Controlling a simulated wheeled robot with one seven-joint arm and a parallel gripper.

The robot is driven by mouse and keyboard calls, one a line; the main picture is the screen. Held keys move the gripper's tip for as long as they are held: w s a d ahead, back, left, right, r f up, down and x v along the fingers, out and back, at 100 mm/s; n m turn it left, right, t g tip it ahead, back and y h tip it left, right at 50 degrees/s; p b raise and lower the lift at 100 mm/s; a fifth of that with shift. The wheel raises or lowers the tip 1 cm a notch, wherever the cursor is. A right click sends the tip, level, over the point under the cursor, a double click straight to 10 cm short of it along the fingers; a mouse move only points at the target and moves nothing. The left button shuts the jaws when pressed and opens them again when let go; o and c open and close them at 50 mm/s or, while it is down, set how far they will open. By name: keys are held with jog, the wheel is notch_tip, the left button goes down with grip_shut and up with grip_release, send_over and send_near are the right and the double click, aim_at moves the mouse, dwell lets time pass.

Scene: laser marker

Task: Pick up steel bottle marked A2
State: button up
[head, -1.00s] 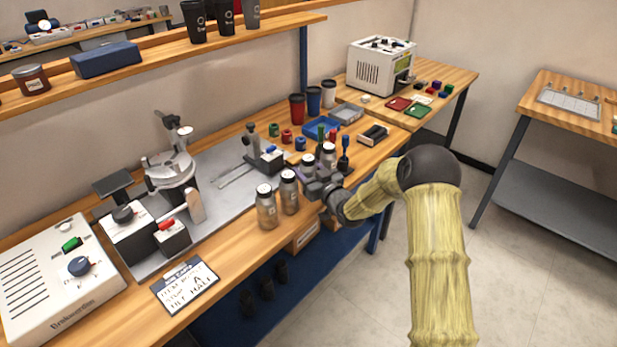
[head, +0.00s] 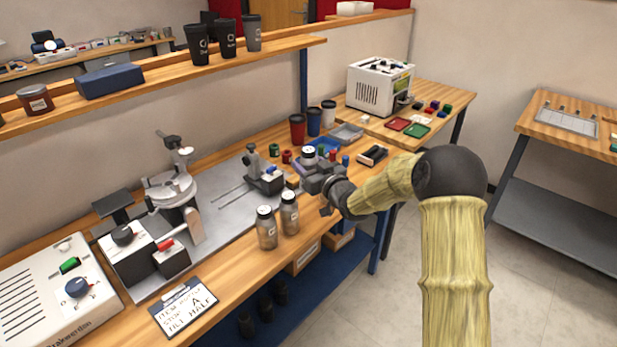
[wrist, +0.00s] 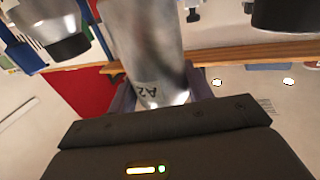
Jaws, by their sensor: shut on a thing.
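The steel bottle marked A2 (wrist: 145,45) stands between my gripper's fingers in the wrist view, with its A2 label facing the camera. In the head view its dark-capped top (head: 308,152) shows just above my gripper (head: 312,177), and its lower body is hidden behind the gripper. My gripper is shut on this bottle, above the wooden bench.
Two other capped bottles (head: 266,230) (head: 289,214) stand on the bench, left of and nearer than my gripper. Behind it are a blue tray (head: 326,146), small coloured items and cups (head: 297,129). A metal fixture (head: 172,190) stands to the left.

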jog(key=shift+r, duration=0.25)
dwell(0.3)
